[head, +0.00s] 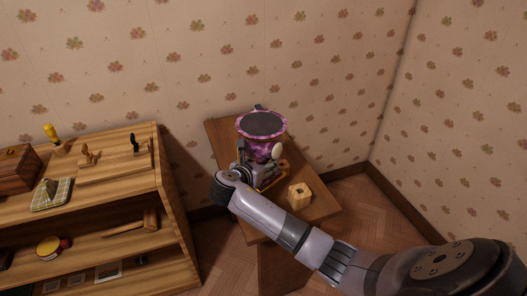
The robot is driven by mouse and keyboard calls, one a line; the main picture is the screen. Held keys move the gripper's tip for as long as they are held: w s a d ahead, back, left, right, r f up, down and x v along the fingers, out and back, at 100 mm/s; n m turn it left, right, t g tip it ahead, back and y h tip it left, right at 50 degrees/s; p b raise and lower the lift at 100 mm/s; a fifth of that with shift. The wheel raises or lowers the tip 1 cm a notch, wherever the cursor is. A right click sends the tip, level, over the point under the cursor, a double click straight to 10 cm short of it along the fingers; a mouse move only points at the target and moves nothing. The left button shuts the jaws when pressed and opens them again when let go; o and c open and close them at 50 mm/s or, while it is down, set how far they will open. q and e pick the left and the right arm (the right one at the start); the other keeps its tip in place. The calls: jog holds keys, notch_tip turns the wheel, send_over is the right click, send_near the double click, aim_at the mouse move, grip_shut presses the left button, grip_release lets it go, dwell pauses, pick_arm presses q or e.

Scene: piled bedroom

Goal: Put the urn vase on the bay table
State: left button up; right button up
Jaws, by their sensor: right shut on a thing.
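The urn vase (272,149) is purple-pink and marbled, with a wide round rim and a dark opening. My right gripper (262,161) is shut on it, and the fingers are partly hidden by the vase and my wrist. The vase looks upright over a small wooden table (317,206) against the wall, probably the bay table. I cannot tell whether its base touches the tabletop, as the gripper hides its lower part. My left gripper is not in view.
A light wooden block with a hole (299,196) stands on the table's front right. A wooden shelf (165,183) at the left holds a box (17,169), a yellow-handled tool (51,133) and several small items. Bare floor lies right of the table.

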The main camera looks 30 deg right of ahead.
jog(key=shift+w+f+b, duration=0.1)
jog(key=shift+f+b, duration=0.2)
jog(key=shift+f, duration=1.9)
jog(key=o, duration=1)
jog(key=shift+f, duration=0.3)
jog(key=shift+c, duration=0.2)
jog(key=o, duration=0.5)
jog(key=shift+s+r, duration=0.1)
jog(key=shift+s, duration=0.1)
jog(key=shift+c, duration=0.2)
jog(key=shift+a, duration=0.1)
